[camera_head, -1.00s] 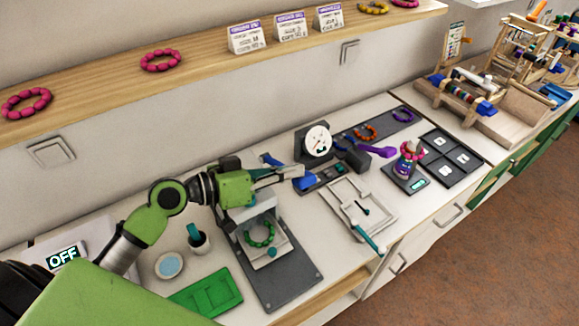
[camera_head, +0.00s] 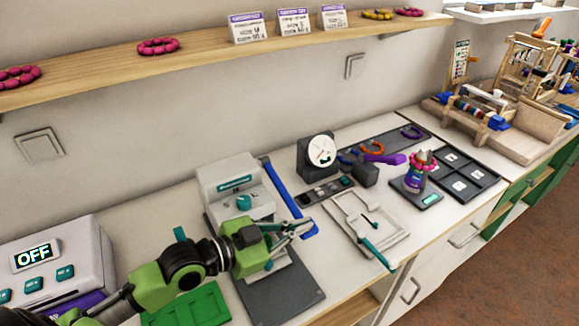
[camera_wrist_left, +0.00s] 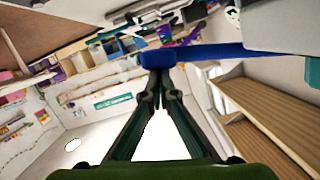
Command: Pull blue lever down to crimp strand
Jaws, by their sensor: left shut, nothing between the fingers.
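The blue lever (camera_head: 285,195) is a long bar on the right side of the white crimp press (camera_head: 228,182). It slants down toward the front, and its short handle end is lowest. My left gripper (camera_head: 305,226) is shut, with its fingertips at that handle end. In the left wrist view the blue lever (camera_wrist_left: 250,50) crosses just beyond the fingertips (camera_wrist_left: 155,72); nothing is between them, and I cannot tell whether they touch it. My gripper and arm hide the strand and most of the press bed. My right gripper is not in view.
The dark press base (camera_head: 285,298) reaches toward the table's front edge. A white tray with a teal-handled tool (camera_head: 375,252) lies to the right. A dial gauge (camera_head: 318,152) stands behind. A green tray (camera_head: 190,308) and the OFF box (camera_head: 50,262) are at left.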

